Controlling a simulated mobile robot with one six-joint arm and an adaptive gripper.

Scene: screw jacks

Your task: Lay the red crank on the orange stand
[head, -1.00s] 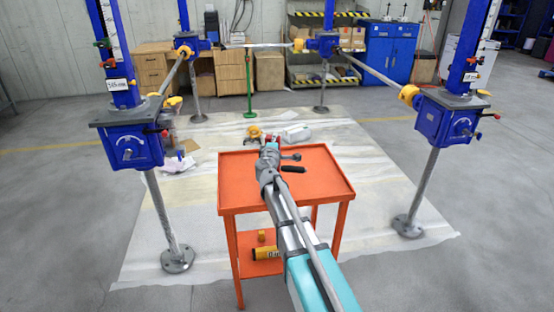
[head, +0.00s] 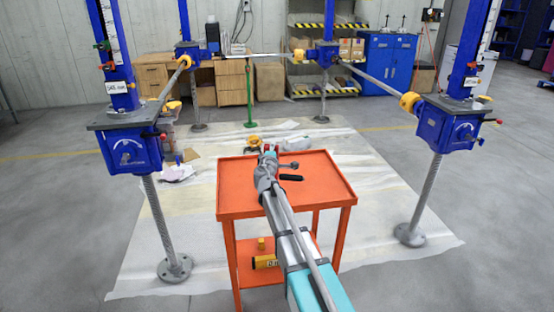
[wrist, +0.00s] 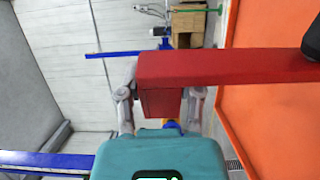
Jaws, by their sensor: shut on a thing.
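The orange stand (head: 322,190) is a small table with a flat top and a lower shelf, in the middle of the head view. My gripper (head: 268,158) is over the far left part of its top. In the wrist view my gripper (wrist: 160,105) has its fingers on both sides of the red crank (wrist: 225,72) and is shut on it. The crank's bar stretches right, across the stand's orange top (wrist: 270,120), to a black handle (wrist: 312,38). In the head view only a little red (head: 271,149) shows at the gripper. I cannot tell whether the crank touches the top.
Blue screw jacks (head: 128,150) (head: 447,125) on grey posts stand left and right, joined to others behind by shafts. The right part of the top is clear. A pale sheet (head: 400,200) covers the floor.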

